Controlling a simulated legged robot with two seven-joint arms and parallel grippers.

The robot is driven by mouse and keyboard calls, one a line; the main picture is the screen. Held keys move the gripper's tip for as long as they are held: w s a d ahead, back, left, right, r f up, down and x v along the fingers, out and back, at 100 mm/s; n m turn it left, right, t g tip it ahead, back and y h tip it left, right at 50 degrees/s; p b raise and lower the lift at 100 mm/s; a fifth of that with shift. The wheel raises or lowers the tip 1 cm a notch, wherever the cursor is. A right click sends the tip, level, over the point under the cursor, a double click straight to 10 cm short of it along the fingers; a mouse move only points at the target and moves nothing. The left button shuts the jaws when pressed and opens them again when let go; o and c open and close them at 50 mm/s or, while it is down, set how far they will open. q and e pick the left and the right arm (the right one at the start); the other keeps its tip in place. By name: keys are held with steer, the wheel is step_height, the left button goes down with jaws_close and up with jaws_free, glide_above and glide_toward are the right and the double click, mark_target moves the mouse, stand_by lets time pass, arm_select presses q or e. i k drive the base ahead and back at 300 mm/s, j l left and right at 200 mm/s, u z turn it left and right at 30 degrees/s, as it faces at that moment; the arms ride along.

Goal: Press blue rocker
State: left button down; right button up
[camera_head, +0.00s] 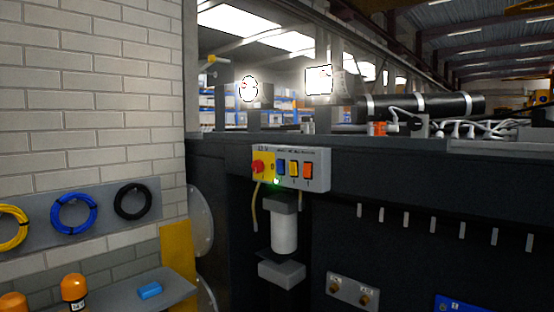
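A grey control box (314,168) is fixed to the front of the dark chassis, near the middle of the view. Its left part is a yellow panel with a red round knob (258,167). To the right of the knob is the blue rocker (281,167), followed by a yellow-orange rocker (294,169) and an orange-red rocker (308,171). A small green light glows just below the blue rocker. Whether the blue rocker is pressed is too small to tell. Neither of my grippers is in view.
The dark chassis (400,190) fills the right side. A white cylinder (284,232) hangs below the box. At left, a brick wall (90,100) carries coiled cables, above a grey shelf (172,284) with a blue block (150,290) and an orange-capped item (74,290).

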mark_target(279, 166)
steer(key=i+j, duration=0.1)
steer(key=i, duration=0.25)
steer(key=i+j+z, duration=0.1)
steer(key=i, duration=0.3)
steer(key=i+j, duration=0.15)
steer(key=i, duration=0.2)
